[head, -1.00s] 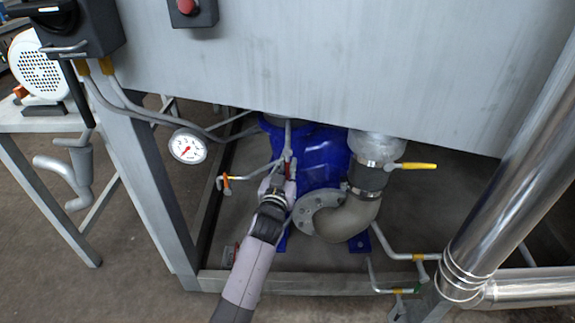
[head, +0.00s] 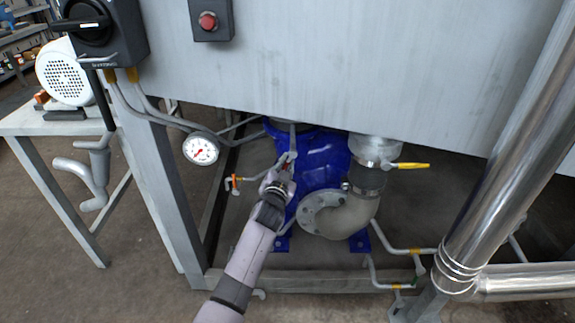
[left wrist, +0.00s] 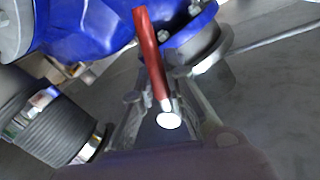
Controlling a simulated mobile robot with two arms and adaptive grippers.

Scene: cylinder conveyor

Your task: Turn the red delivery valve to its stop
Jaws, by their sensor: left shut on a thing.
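The red valve lever (left wrist: 152,60) shows clearly in the left wrist view as a long red bar with a bright metal end. It stands close to the blue pump body (left wrist: 95,25). My left gripper (left wrist: 166,100) is shut on the lever, with its fingers on either side near the metal end. In the head view my left gripper (head: 284,172) is at the left side of the blue pump (head: 318,160), under the grey panel. There it hides most of the lever, and only a little red shows. My right gripper is in neither view.
A yellow-handled valve (head: 412,166) and a grey elbow pipe (head: 345,215) are right of my gripper. A gauge (head: 200,149) and a small orange-handled valve (head: 234,184) are to its left. The grey panel (head: 330,70) overhangs the pump.

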